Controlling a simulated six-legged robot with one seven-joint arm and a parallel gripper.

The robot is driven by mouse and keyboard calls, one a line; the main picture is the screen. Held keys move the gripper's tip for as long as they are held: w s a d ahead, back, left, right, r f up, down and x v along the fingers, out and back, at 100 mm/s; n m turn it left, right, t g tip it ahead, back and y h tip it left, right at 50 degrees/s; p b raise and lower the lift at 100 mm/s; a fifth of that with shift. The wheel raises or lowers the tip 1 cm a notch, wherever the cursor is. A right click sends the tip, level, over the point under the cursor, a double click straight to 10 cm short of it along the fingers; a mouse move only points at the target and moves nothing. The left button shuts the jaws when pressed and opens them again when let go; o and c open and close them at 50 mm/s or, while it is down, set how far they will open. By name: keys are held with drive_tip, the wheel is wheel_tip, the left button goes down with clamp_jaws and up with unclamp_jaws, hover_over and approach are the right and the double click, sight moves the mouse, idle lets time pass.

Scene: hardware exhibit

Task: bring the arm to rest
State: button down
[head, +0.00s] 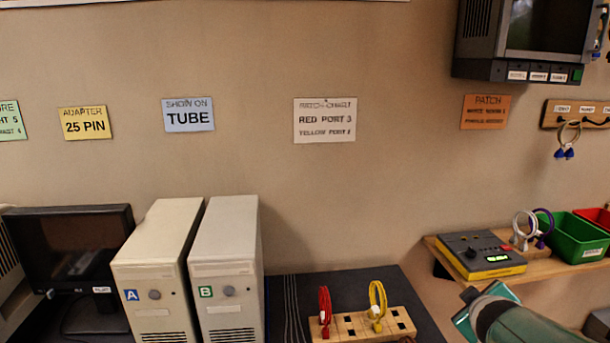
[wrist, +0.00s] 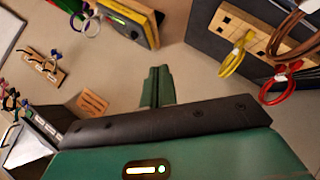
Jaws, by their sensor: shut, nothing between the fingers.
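My gripper shows in the wrist view (wrist: 157,88) as two green fingers closed together, with nothing between them. In the head view my green arm comes in at the lower right, in front of the wall shelf. The gripper is apart from everything around it. A wooden block (head: 362,324) on the dark table holds a red cable loop (head: 325,306) and a yellow cable loop (head: 377,300). They also show at the upper right of the wrist view.
Two beige computer towers (head: 226,265) and a dark monitor (head: 75,255) stand at the left. A shelf (head: 545,268) at the right holds a yellow-and-grey tester (head: 481,255), white and purple cable loops and a green bin (head: 577,238). A dark monitor (head: 526,40) hangs above.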

drive_tip(key=s+a+m+g+y, duration=0.1)
drive_tip(key=s+a, duration=0.4)
drive_tip(key=a, duration=0.2)
drive_tip(key=s+a+m+g+y, duration=0.2)
drive_tip(key=s+a, duration=0.2)
drive_tip(key=a, duration=0.4)
drive_tip(key=s+a+r+m+g+y, duration=0.1)
drive_tip(key=s+a+y, duration=0.1)
drive_tip(key=s+a, duration=0.3)
drive_tip(key=a, duration=0.3)
drive_tip(key=shift+s+a+m, duration=0.15)
drive_tip(key=shift+s+m, duration=0.15)
drive_tip(key=shift+m, duration=0.1)
idle(0.3)
